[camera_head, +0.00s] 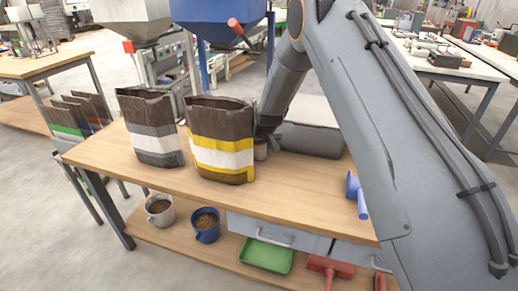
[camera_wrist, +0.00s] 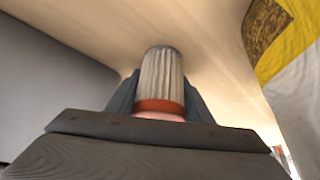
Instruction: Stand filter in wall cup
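The filter is a small pleated grey-beige cylinder with an orange-red band, in the middle of the wrist view (camera_wrist: 160,75). My gripper (camera_wrist: 162,90) has one dark finger on each side of it, close against its lower part, and looks shut on it. The pleated end sticks out past the fingertips. In the head view the filter (camera_head: 261,151) shows partly, just right of the yellow-striped bag and below my gripper, close to the bench top. I cannot tell whether it touches the bench. I cannot make out the wall cup in either view.
The yellow-striped bag (camera_head: 221,140) and a grey-striped bag (camera_head: 152,130) stand left on the wooden bench (camera_head: 290,196). A grey padded block (camera_head: 310,128) lies behind my gripper. A blue tool (camera_head: 357,193) lies at the right. Two mugs and a green tray are on the lower shelf.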

